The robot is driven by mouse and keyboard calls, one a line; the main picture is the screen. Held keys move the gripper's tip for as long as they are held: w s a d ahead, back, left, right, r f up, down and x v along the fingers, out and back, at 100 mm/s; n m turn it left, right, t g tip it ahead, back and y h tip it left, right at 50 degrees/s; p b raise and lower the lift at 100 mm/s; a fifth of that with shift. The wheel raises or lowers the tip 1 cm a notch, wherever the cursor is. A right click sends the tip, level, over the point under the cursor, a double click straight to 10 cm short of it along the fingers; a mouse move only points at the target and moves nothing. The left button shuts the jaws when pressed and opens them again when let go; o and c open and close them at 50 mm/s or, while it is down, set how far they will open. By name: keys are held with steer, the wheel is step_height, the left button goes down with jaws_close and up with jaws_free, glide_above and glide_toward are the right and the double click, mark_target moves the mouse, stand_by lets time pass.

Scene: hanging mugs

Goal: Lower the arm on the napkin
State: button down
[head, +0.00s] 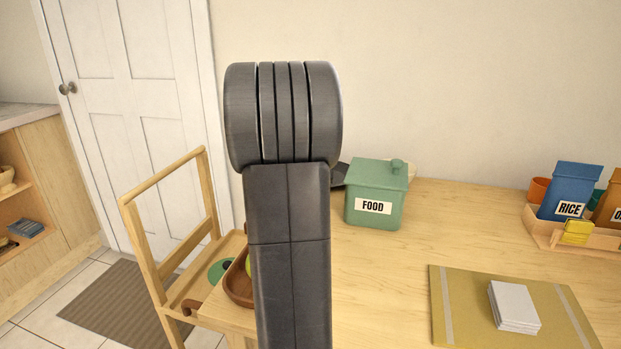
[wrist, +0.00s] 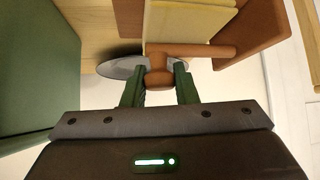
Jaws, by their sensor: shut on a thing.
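In the wrist view a stack of pale yellow napkins (wrist: 188,20) stands between the reddish-brown wooden sides of a holder (wrist: 260,32). A reddish-brown T-shaped arm (wrist: 205,51) has its crossbar over the near edge of the napkins. Whether it presses on them I cannot tell. My gripper (wrist: 158,83) has its green fingers shut on the short stem of this arm. In the head view my own dark arm covers the middle, and the gripper, holder and yellow napkins are hidden.
A green FOOD canister (head: 374,195) stands on the wooden table (head: 450,220); a large green surface (wrist: 38,65) fills the wrist view's left. A grey disc (wrist: 120,67) lies behind the fingers. A mat (head: 450,310) with a white stack (head: 514,306) is at front right.

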steer(key=c, duration=1.1)
jaws_free()
steer(key=shift+c, duration=0.2)
steer(key=d+p+v, duration=0.1)
steer(key=p+v, duration=0.1)
steer(key=v, duration=1.1)
steer(key=shift+s+a+r, duration=0.25)
steer(key=shift+s+a, duration=0.05)
steer(key=shift+a, duration=0.25)
steer(key=b+x, duration=0.2)
steer(key=x, duration=1.1)
steer(key=shift+w+f, duration=0.25)
steer(key=shift+w, duration=0.1)
steer(key=shift+r, duration=0.1)
